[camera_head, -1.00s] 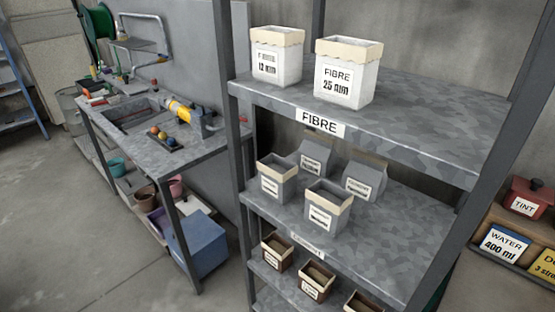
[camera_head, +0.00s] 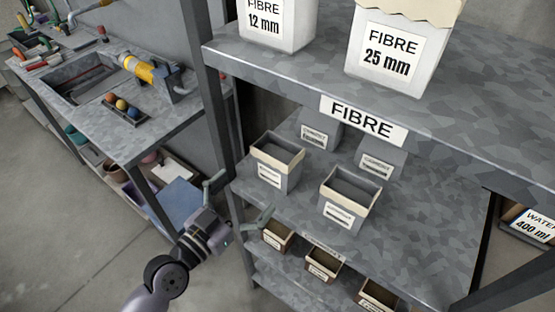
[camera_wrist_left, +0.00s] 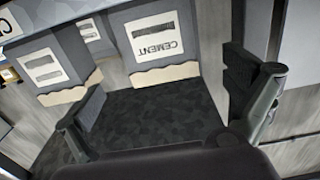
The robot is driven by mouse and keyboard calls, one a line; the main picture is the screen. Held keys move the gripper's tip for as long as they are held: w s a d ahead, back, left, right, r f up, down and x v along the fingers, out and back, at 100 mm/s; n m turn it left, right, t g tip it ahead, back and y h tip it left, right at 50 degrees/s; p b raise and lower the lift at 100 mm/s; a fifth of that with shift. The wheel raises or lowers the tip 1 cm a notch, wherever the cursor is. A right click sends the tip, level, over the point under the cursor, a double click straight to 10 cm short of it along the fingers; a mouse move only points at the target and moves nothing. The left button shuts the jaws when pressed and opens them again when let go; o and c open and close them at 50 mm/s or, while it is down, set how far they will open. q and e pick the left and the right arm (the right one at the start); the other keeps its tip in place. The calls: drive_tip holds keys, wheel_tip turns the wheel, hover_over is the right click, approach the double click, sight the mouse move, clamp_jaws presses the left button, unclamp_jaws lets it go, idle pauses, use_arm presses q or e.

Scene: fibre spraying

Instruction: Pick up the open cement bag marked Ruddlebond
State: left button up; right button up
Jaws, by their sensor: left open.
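Two open grey bags with beige rims stand at the front of the middle shelf in the head view, a left one (camera_head: 266,174) and a right one (camera_head: 342,216). Their small label print is unreadable, so I cannot tell which is Ruddlebond. My left gripper (camera_head: 238,202) is open and empty, in front of the shelf's left end, left of and below the left bag. In the left wrist view, inverted, a bag labelled CEMENT (camera_wrist_left: 158,45) shows between the open fingers, with another bag (camera_wrist_left: 45,65) beside it. The right gripper is not in view.
Two closed bags (camera_head: 319,133) (camera_head: 381,161) stand behind. Small open boxes (camera_head: 323,266) sit below. A rack post (camera_head: 208,90) stands left of the bags.

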sight(269, 170)
use_arm(q)
drive_tip(key=p+x, duration=0.1)
drive_tip(key=x, duration=0.4)
drive_tip(key=shift+w+a, duration=0.1)
drive_tip(key=shift+w, duration=0.05)
drive_tip(key=shift+w+d, duration=0.3)
drive_tip(key=shift+d, duration=0.05)
drive_tip(key=p+x, duration=0.1)
drive_tip(key=x, duration=0.3)
drive_tip(key=shift+d+p, duration=0.2)
drive_tip(key=shift+p, duration=0.2)
drive_tip(key=shift+w+d+f, duration=0.1)
drive_tip(key=shift+w+d, duration=0.15)
drive_tip(key=shift+w, duration=0.1)
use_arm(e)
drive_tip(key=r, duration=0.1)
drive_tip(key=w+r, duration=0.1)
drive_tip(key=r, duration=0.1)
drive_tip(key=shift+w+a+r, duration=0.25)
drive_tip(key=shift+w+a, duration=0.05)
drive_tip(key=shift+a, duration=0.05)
